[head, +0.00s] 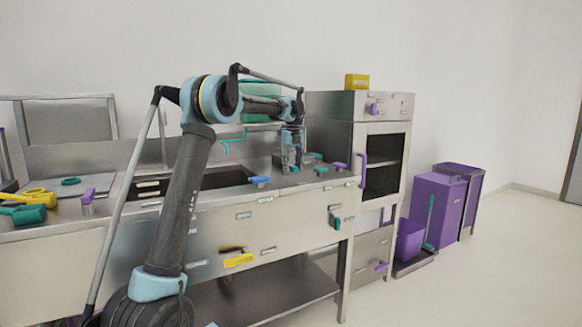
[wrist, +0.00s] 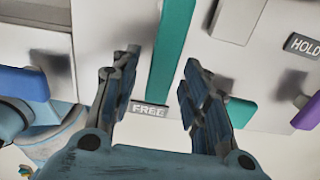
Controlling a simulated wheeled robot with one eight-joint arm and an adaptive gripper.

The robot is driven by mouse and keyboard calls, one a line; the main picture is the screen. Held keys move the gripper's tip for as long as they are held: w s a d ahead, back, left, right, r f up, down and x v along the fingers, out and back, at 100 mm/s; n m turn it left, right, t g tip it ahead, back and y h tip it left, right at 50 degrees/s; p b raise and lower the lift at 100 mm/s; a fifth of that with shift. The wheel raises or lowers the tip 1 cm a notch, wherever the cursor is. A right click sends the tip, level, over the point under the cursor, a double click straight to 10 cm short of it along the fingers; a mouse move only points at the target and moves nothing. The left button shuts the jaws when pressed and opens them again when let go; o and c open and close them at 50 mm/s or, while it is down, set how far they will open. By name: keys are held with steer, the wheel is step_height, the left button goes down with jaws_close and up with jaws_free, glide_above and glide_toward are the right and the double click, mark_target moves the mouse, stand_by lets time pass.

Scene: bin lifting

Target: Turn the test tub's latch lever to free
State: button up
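The latch lever is a long teal bar (wrist: 172,50) in the wrist view. It runs down from the top edge, and its near end lies just above the grey FREE label (wrist: 148,110). The HOLD label (wrist: 302,46) is off to the right. My gripper (wrist: 163,70) is open, with one dark finger on each side of the lever in the picture. I cannot tell whether either finger touches it. In the head view my gripper (head: 291,164) points down over the counter right of the sink. The lever cannot be made out there, and the tub's full outline is not clear.
In the wrist view a blue handle (wrist: 22,84) is at the left, a purple one (wrist: 308,115) at the right, and a green block (wrist: 240,112) beside the right finger. The steel cabinet (head: 375,135) stands right of my gripper in the head view. The floor at right is clear.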

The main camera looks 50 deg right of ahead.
mark_target(292, 166)
steer(key=shift+r, duration=0.55)
step_height(292, 166, up, 11)
steer(key=shift+f, duration=0.1)
stand_by(0.6)
